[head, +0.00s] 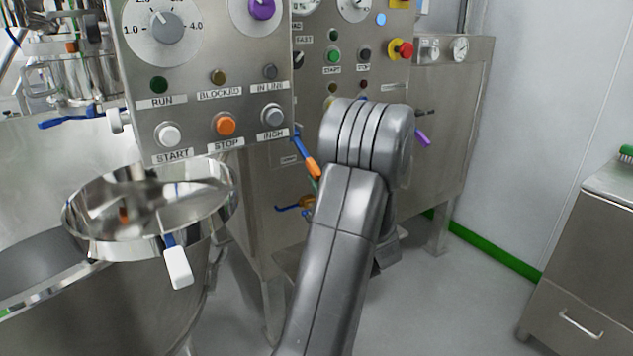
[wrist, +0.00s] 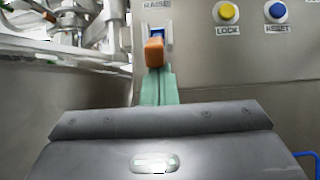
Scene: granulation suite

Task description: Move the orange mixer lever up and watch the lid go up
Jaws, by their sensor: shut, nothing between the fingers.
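The orange mixer lever (wrist: 154,52) sits in a slot under a RAISE label in the wrist view, its end pointing towards the camera. In the head view the orange lever (head: 313,167) shows on a blue stem, slanting down from the panel. My gripper (wrist: 156,74) shows as narrow teal fingers, shut and empty, with its tips just below the lever's end. Whether they touch it I cannot tell. In the head view only a sliver of teal shows under the lever; my arm hides the rest. I cannot clearly make out the lid.
A steel control panel (head: 210,100) with buttons and dials stands close at the left. A steel bowl (head: 75,232) with a white-tipped handle is below it. Yellow LOCK (wrist: 226,12) and blue RESET (wrist: 277,11) buttons are right of the lever. Floor at right is clear before a cabinet (head: 590,270).

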